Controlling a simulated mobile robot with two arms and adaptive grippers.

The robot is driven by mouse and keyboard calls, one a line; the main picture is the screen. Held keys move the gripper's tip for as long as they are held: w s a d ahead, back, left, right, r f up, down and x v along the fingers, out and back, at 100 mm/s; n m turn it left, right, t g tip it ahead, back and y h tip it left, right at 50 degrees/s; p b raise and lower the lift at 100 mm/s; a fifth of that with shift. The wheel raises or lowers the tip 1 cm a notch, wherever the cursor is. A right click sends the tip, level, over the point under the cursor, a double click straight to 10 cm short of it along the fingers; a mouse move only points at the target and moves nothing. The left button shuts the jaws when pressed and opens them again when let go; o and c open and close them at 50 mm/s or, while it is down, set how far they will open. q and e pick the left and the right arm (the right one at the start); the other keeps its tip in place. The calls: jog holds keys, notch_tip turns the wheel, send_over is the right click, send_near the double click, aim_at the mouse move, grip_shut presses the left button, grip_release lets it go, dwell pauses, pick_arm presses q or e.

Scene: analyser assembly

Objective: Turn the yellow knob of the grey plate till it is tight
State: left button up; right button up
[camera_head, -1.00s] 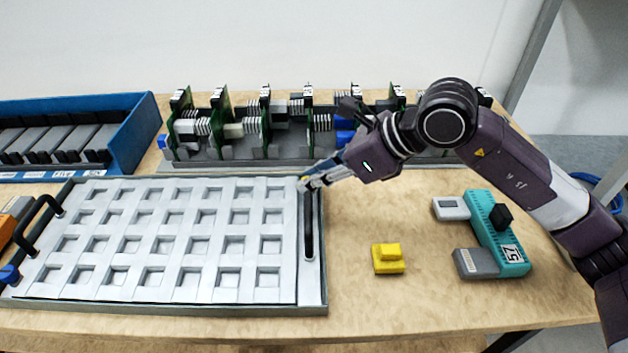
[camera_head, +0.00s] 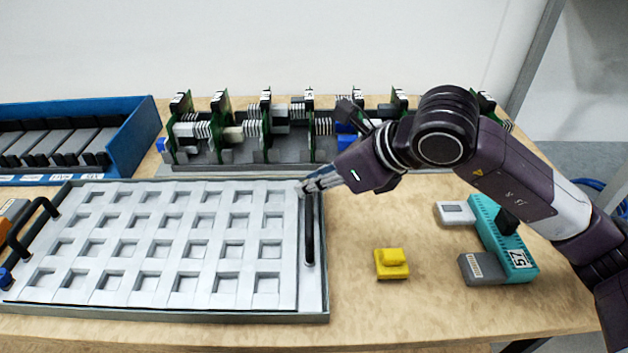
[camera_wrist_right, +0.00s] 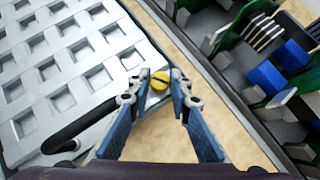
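The grey plate (camera_head: 172,188) lies flat at the left front, with a grid of square pockets and a black handle (camera_head: 310,230) along its right side. The yellow knob (camera_wrist_right: 160,82) shows in the right wrist view, with a dark slot across it, at the plate's corner. In the head view, my right gripper (camera_head: 303,188) hides it at the plate's far right corner. In the right wrist view, the right gripper's fingertips (camera_wrist_right: 160,76) lie close on both sides of the knob and appear closed on it. My left gripper is in neither current view.
A rack with several green boards (camera_head: 265,130) stands just behind the plate. A blue bin (camera_head: 135,125) is at the back left. A yellow block (camera_head: 391,265) and a teal device (camera_head: 505,245) lie on the right. The table between the plate and the yellow block is clear.

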jog(key=shift+o, duration=0.7)
jog(key=v, duration=1.2)
jog(key=shift+w+r, duration=0.1)
